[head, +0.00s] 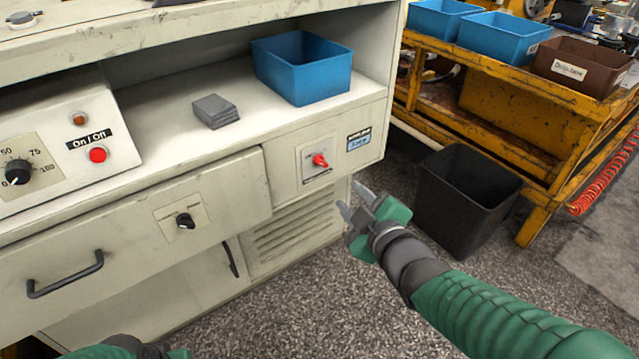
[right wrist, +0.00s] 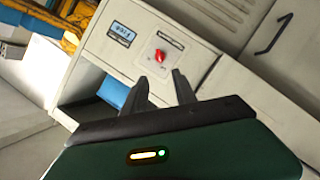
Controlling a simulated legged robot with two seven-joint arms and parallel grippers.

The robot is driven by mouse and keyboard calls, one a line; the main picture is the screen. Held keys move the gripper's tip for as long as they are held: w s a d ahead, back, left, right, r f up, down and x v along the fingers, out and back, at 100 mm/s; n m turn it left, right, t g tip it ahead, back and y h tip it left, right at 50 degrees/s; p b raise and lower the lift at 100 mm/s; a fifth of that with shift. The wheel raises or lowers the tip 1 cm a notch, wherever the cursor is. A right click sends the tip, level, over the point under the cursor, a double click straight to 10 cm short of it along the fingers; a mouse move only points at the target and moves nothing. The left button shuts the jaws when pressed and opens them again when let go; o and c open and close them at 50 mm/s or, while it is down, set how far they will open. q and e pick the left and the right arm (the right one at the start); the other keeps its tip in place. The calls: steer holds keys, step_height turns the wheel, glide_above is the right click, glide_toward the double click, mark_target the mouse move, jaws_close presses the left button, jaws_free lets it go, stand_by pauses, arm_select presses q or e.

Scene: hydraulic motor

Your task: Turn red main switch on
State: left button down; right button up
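The red main switch (head: 320,160) is a red rotary knob on a white plate at the right end of the cream cabinet. In the right wrist view the red switch (right wrist: 160,56) shows just beyond the fingertips. My right gripper (head: 354,202) is open and empty, in front of the cabinet, below and to the right of the switch, apart from it. Its two fingers (right wrist: 158,84) are spread in the right wrist view. My left arm (head: 130,348) shows only as a green part at the bottom edge; its fingers cannot be made out.
A black knob (head: 185,220) sits on the drawer left of the switch. A red On/Off button (head: 97,154) is on the control panel. A blue bin (head: 302,68) stands on the shelf. A black waste bin (head: 465,195) stands close to my right arm.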

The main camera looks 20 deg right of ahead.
steer(key=p+x, duration=0.4)
steer(key=x, duration=1.2)
steer(key=shift+w, duration=0.3)
jaws_close()
